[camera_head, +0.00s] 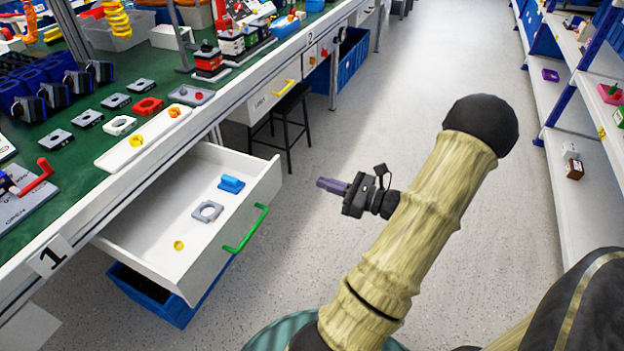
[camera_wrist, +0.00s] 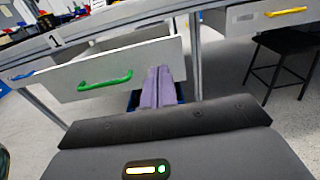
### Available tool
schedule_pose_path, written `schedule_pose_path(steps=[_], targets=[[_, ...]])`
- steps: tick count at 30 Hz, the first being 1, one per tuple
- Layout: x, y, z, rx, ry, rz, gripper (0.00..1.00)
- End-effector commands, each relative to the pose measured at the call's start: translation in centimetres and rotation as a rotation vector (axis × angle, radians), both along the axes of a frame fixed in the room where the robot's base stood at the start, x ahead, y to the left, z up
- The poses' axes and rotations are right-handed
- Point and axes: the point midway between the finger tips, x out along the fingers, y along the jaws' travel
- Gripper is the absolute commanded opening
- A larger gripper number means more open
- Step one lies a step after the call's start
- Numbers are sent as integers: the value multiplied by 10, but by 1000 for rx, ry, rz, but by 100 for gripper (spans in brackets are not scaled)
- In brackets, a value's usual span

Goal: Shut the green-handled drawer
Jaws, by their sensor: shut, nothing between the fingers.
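The white drawer (camera_head: 216,262) with the green handle (camera_head: 246,229) stands pulled out from under the green-topped workbench. Inside it lie a blue block, a grey square ring and a small yellow piece. In the wrist view the drawer front (camera_wrist: 60,84) and its green handle (camera_wrist: 105,80) show left of the fingers. My gripper (camera_head: 322,184) is shut and empty, in the open to the right of the drawer in the head view. In the wrist view its closed fingers (camera_wrist: 158,75) overlap the right end of the drawer front; contact cannot be told.
The workbench (camera_head: 150,168) carries several small parts. A blue bin (camera_head: 150,300) stands under the drawer. A black stool (camera_head: 290,115) and a yellow-handled drawer (camera_head: 262,98) are farther back. Shelves (camera_head: 570,150) line the right. The floor between is clear.

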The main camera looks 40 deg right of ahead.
Motion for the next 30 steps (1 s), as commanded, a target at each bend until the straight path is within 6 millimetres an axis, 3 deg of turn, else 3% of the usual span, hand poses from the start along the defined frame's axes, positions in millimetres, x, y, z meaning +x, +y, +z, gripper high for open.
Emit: schedule_pose_path(steps=[19, 24, 30], targets=[[103, 39, -3, -1, 0, 6, 0], [119, 44, -1, -2, 0, 3, 0], [121, 45, 0, 0, 1, 2, 0]])
